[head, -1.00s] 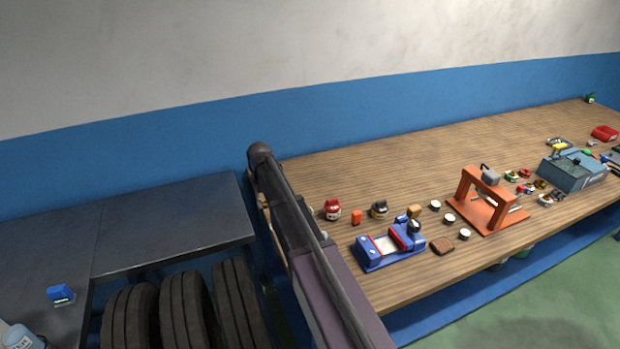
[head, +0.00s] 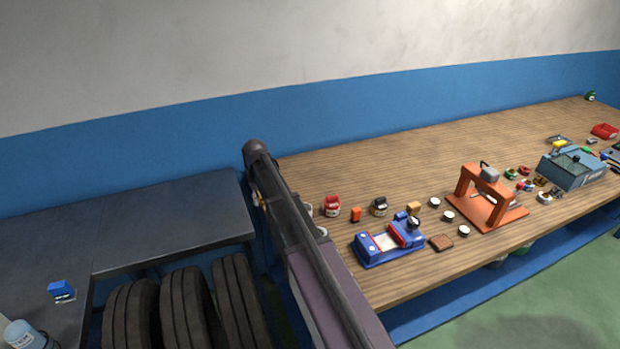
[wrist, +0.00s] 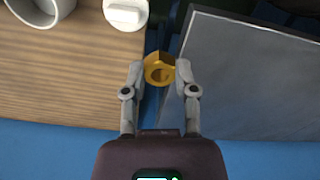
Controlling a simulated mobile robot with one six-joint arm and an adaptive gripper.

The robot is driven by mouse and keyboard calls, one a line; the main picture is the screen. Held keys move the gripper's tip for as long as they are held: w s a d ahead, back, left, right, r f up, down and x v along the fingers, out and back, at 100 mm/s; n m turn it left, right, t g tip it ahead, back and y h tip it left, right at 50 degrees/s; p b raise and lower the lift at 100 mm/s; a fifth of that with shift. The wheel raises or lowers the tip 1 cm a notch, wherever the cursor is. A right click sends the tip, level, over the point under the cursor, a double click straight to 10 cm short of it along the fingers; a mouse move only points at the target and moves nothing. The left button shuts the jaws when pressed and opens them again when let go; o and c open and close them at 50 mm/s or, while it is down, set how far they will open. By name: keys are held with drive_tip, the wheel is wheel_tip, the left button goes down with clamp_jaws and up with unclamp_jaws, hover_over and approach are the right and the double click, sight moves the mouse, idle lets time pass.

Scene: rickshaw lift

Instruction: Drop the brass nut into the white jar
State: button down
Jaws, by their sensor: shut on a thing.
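In the wrist view my gripper (wrist: 160,78) is shut on the brass nut (wrist: 159,57), a golden ring with a hole. The nut is held over the gap between the wooden bench and the dark table. An open whitish vessel (wrist: 42,19), which looks like the white jar, stands on the bench at the top left, cut off by the frame. A round white lid-like piece (wrist: 125,14) lies between it and the nut. The nut is apart from both.
The wooden bench (head: 350,180) carries a red jar (head: 332,207), a dark jar (head: 379,207), a blue tool (head: 388,244) and an orange press (head: 488,200). The dark table (head: 170,220) has tyres (head: 185,305) below it.

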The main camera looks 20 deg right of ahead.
drive_tip(key=s+d+r+m+p, duration=0.1)
drive_tip(key=d+r+p, duration=0.2)
drive_tip(key=d, duration=0.5)
drive_tip(key=s+d+r+m+p, duration=0.1)
drive_tip(key=d+r+m+p, duration=0.1)
drive_tip(key=d, duration=0.6)
drive_tip(key=shift+s+r+p, duration=0.3)
drive_tip(key=shift+r+p, duration=0.2)
drive_tip(key=shift+p, duration=0.05)
drive_tip(key=shift+d+f, duration=0.1)
drive_tip(key=shift+f, duration=0.05)
drive_tip(key=shift+f+b, duration=2.85)
drive_tip(key=shift+b, duration=0.2)
drive_tip(key=shift+c, duration=1.6)
unclamp_jaws()
